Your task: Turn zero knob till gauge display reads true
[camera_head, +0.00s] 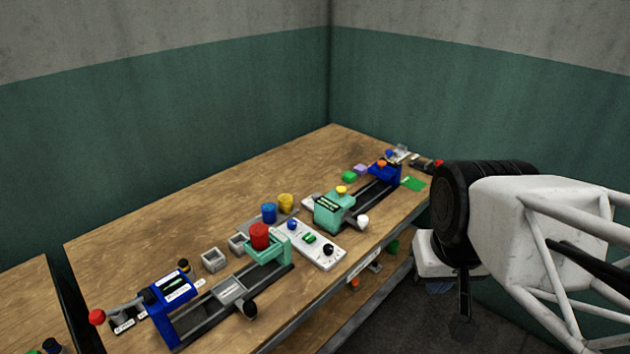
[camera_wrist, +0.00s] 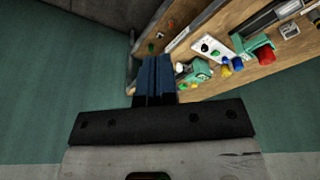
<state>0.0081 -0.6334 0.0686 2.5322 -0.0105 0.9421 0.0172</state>
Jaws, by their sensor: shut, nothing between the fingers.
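A white control panel (camera_head: 322,254) lies on the workbench between two presses. It carries a blue knob (camera_head: 292,225), a small green display (camera_head: 309,238) and a black knob (camera_head: 328,249). The panel also shows in the wrist view (camera_wrist: 210,48). A teal press head (camera_head: 326,213) with a dark display and yellow top stands right of it. Labels and readings are too small to read, so I cannot tell which knob is the zero knob. My gripper (camera_wrist: 156,62) is shut and empty, with dark blue fingers, apart from the panel and off the bench's front side.
A shelf is below. The bench's back left is clear. Green walls stand behind.

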